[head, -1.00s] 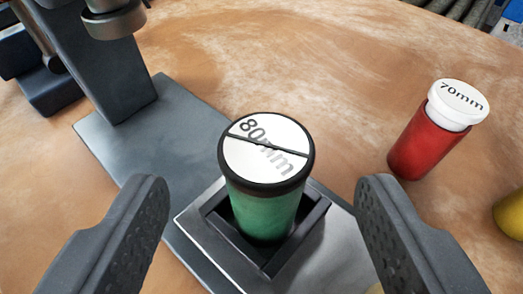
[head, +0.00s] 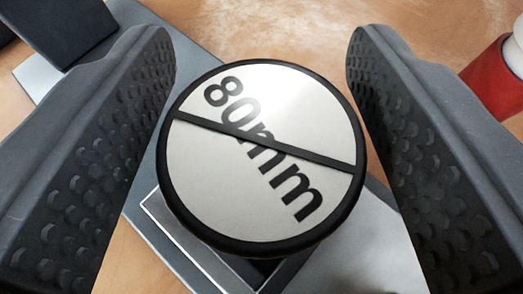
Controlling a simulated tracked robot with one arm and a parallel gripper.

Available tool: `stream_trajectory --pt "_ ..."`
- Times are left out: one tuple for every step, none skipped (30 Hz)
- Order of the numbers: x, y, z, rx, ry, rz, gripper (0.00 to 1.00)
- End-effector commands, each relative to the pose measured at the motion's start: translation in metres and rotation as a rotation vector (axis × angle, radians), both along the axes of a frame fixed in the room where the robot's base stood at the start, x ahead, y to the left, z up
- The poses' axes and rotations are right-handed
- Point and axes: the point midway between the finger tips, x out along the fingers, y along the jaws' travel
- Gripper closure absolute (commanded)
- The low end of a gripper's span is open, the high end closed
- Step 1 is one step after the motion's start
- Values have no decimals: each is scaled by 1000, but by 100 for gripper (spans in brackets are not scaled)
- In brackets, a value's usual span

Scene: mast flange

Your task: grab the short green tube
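The short green tube stands upright in a square dark holder (head: 170,215) on a grey metal base. From above, only its round top (head: 262,155) shows now, white with a black rim, a black bar across it and the marking "80mm". Its green side is hidden under the top in this view. My gripper (head: 262,120) is open, with one dark studded finger to the left of the top and one to the right.
A red tube (head: 492,80) with a white cap stands on the brown surface at the right edge, partly cut off. A grey upright (head: 65,25) rises from the metal base at the upper left. Brown surface at the top (head: 260,25) is clear.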

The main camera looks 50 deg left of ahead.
Motion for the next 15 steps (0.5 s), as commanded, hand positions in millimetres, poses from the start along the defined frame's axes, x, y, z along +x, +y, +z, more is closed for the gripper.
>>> stream_trajectory --pt "0 0 0 0 0 0 63" --pt "0 0 0 0 0 0 72" --pt "0 0 0 0 0 0 83" --pt "0 0 0 0 0 0 89" --pt "0 0 0 0 0 0 89" --pt "0 0 0 0 0 0 89" --pt "0 0 0 0 0 0 89" --pt "0 0 0 -1 -1 0 89" --pt "0 0 0 -1 -1 0 89" --pt "0 0 0 -1 -1 0 89" --pt "0 0 0 0 0 0 89" --pt "0 0 0 -1 -1 0 89" --pt "0 0 1 -1 -1 0 89" --pt "0 0 1 -1 -1 0 89" --pt "0 0 3 -1 -1 0 89"
